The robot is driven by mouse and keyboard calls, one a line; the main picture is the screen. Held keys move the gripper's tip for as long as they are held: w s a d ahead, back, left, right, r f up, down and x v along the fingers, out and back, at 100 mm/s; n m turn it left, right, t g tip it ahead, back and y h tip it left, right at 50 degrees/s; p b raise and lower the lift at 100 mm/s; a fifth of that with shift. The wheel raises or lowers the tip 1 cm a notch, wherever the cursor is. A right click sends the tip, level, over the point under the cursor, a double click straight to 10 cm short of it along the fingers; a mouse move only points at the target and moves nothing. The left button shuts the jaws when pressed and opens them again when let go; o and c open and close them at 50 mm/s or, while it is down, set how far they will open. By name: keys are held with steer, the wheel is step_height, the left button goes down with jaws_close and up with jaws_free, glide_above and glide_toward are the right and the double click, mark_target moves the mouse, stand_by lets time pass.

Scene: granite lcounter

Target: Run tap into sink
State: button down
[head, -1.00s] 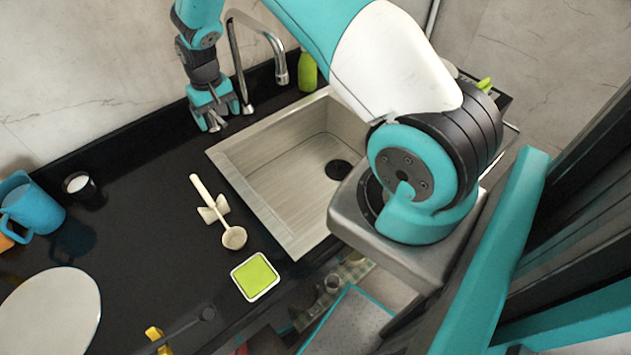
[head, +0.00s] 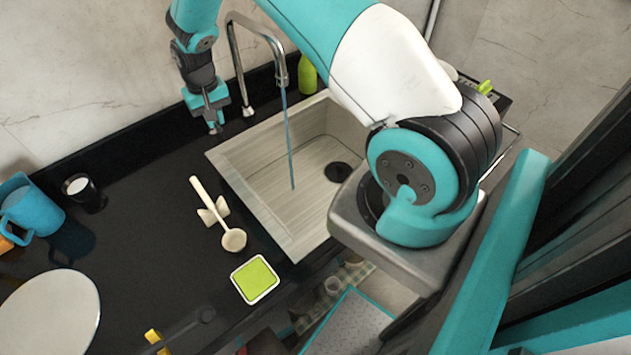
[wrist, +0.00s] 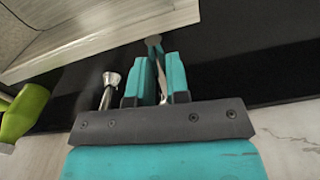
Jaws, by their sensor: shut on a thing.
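The chrome tap (head: 235,62) arches over the back left edge of the pale sink (head: 240,178). A thin blue stream of water (head: 288,140) falls from its spout to the sink floor. My gripper (head: 215,128) is low over the counter, left of the tap's base. In the wrist view my gripper's teal fingers (wrist: 162,70) are shut on a slim silver handle (wrist: 153,41) with a round end. A second silver fitting (wrist: 110,78) stands beside the fingers. The head view mostly hides the handle behind my gripper.
A ladle on a rest (head: 233,239) and a green sponge (head: 255,278) lie left of the sink. A green bottle (head: 307,75) stands behind it. A blue mug (head: 35,212), dark cup (head: 82,190) and white plate (head: 48,312) are further left. The wall is close behind.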

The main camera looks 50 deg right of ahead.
steer(key=shift+w+a+m, duration=0.25)
steer(key=shift+a+m, duration=0.3)
steer(key=shift+m, duration=0.35)
steer(key=m, duration=0.1)
steer(key=w+a+m, duration=0.1)
steer(key=shift+a+m+b, duration=0.1)
steer(key=shift+m+b, duration=0.2)
steer(key=shift+w+r, duration=0.1)
stand_by(6.5)
